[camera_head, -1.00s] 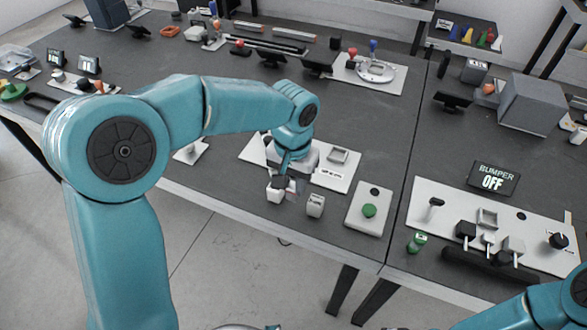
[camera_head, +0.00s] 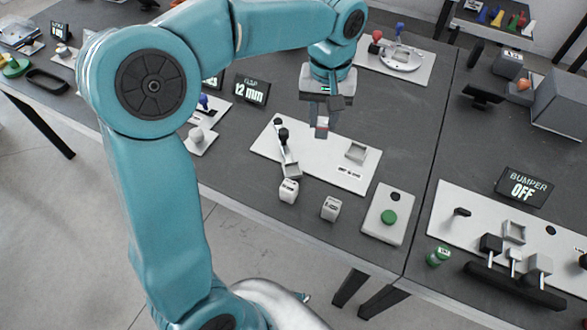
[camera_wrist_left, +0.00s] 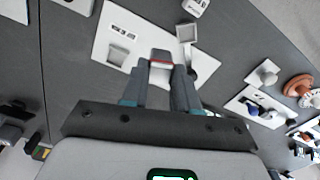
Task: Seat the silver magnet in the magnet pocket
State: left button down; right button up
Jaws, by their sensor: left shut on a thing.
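My left gripper (camera_head: 323,112) is shut on a small silver block with a red band, seemingly the silver magnet (camera_head: 321,127). It holds the block above the rear part of a white board (camera_head: 262,150). The left wrist view shows the magnet (camera_wrist_left: 160,57) between the two grey fingertips. The board carries a raised square pocket (camera_head: 356,151) at its right, which shows empty in the wrist view (camera_wrist_left: 118,54). A black-knobbed lever (camera_head: 284,145) stands left of it, with a second square frame (camera_head: 291,171) at its near end. I cannot tell which is the magnet pocket. My right gripper is out of view.
Two small white blocks (camera_head: 289,191) (camera_head: 330,208) stand at the board's near side. A panel with a green button (camera_head: 389,217) lies to the right. A "12 mm" display (camera_head: 252,91) stands behind left. Dark tabletop behind the board is clear.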

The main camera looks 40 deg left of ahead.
pick_arm(q)
jog(key=s+a+r+n, duration=0.3)
jog(key=a+r+n, duration=0.1)
jog(key=a+r, duration=0.1)
jog(key=b, duration=0.3)
send_over(292, 172)
notch_tip(292, 172, down, 15)
jog(key=shift+n, duration=0.3)
notch_tip(292, 172, down, 5)
jog(key=shift+w+r, duration=0.1)
jog(key=shift+r, duration=0.2)
jog(key=shift+f+b, duration=0.3)
jog(key=c, duration=0.8)
grip_release()
jog(key=shift+r, duration=0.1)
jog(key=shift+c, duration=0.2)
